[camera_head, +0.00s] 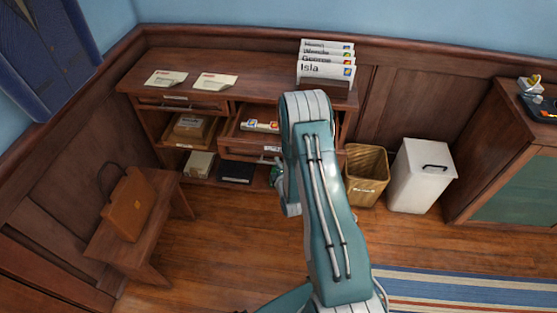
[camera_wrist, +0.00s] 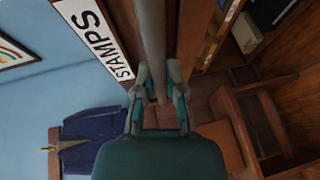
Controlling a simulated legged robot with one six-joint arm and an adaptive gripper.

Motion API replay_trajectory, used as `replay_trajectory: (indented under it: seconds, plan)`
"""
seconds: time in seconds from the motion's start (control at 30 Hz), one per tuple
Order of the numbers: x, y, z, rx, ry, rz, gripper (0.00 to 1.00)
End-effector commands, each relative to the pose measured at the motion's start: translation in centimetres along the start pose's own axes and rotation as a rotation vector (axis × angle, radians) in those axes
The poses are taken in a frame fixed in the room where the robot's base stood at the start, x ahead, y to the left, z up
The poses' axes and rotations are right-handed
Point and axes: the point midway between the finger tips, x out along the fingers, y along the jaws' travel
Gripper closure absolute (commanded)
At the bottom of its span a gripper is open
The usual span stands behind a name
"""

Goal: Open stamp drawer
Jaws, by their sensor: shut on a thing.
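The stamp drawer (camera_head: 248,149) is in the wooden desk in the head view. It stands pulled out, and colourful items (camera_head: 260,125) show inside it. In the wrist view a white label (camera_wrist: 95,40) reading STAMPS is on the drawer front. The drawer's bar handle (camera_wrist: 152,40) runs down the picture between my fingers. My gripper (camera_wrist: 159,84) is shut on this handle. In the head view my arm hides the right part of the drawer and most of the gripper.
A wicker basket (camera_head: 366,178) and a white bin (camera_head: 420,176) stand right of the desk. A bench (camera_head: 174,196) with a brown bag (camera_head: 130,204) is at left. Open floor lies in front.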

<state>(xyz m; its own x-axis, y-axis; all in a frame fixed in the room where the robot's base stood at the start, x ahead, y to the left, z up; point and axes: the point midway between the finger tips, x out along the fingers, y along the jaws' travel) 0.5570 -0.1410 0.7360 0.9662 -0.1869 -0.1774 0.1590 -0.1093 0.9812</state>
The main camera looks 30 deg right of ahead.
Motion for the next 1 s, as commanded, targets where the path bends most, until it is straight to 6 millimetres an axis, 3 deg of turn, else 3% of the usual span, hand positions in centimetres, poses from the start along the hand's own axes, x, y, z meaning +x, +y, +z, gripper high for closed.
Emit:
replay_trajectory:
  seconds: [0.4,0.5,0.87,1.0]
  plan:
    - [-0.5,-0.7,-0.1,0.000,-0.003,-0.018,1.00]
    - [-0.5,-0.6,-0.1,0.000,-0.003,-0.017,0.50]
    - [-0.5,-0.3,-0.1,0.000,-0.003,-0.006,0.50]
    - [-1.7,-0.3,0.0,0.000,-0.004,-0.008,0.50]
